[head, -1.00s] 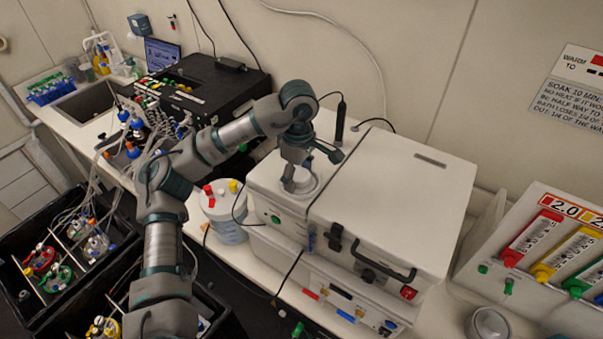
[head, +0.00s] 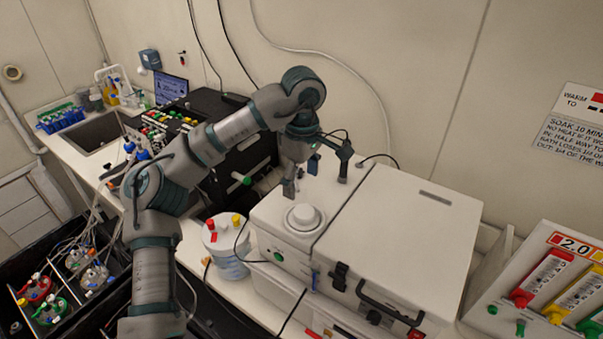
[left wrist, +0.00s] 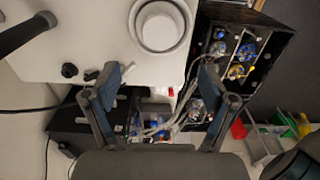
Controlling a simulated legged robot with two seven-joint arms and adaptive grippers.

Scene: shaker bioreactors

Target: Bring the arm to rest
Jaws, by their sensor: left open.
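My left arm comes in from the left, and its left gripper (head: 317,174) hangs above the back of the white box machine (head: 405,235). Its two fingers are spread apart with nothing between them. A white round knob (head: 303,217) sits on the smaller left part of the machine, just in front of the gripper and clear of the fingers. In the left wrist view the open gripper (left wrist: 160,75) frames a gap beside the white housing, and the knob (left wrist: 160,29) shows above the fingertips. My right gripper is in neither view.
A white tub with red and yellow caps (head: 226,246) stands left of the machine. A black unit (head: 235,125) with tubing is behind the arm. Black crates with bottles (head: 60,262) lie at lower left. A panel with coloured tags (head: 552,290) stands at right.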

